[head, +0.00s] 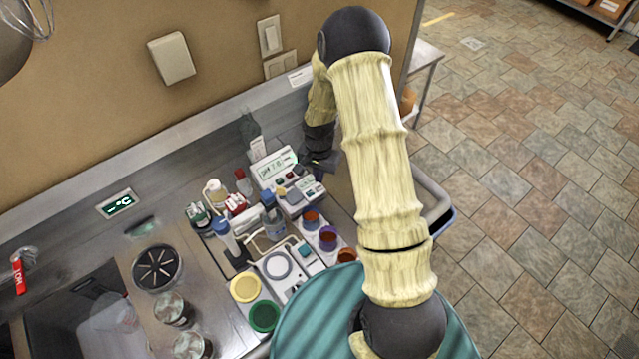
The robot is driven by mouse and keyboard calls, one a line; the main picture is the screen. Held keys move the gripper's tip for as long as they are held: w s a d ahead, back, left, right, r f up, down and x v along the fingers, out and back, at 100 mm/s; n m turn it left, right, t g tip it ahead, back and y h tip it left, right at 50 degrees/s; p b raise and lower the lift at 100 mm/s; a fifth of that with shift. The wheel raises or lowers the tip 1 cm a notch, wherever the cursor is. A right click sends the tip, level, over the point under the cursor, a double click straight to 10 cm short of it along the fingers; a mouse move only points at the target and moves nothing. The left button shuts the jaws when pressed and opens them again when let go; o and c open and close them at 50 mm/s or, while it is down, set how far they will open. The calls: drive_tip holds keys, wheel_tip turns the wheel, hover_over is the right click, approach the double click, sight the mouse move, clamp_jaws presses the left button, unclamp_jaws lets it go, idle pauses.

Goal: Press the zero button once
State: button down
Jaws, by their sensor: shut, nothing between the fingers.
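A pale meter (274,170) with a lit green display stands on the steel counter, with several small coloured buttons on its sloped front. A white balance (278,268) with a round pan sits nearer to me, with small keys beside the pan. Button labels are too small to read, so I cannot tell which one is the zero button. My gripper (319,165) is dark, small in the view, shut and empty. It is at the right side of the meter, close to its display and buttons. I cannot tell whether it touches the meter.
Several bottles (216,191) and cups (328,237) crowd the counter around the meter. Yellow (245,287) and green (264,316) lids lie in front. A sink (75,315) and glass jars (172,308) are at left. A wall stands behind; open tiled floor lies right.

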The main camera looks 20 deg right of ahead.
drive_tip(key=shift+r+p, duration=0.6)
drive_tip(key=shift+r, duration=0.55)
drive_tip(key=c, duration=2.2)
unclamp_jaws()
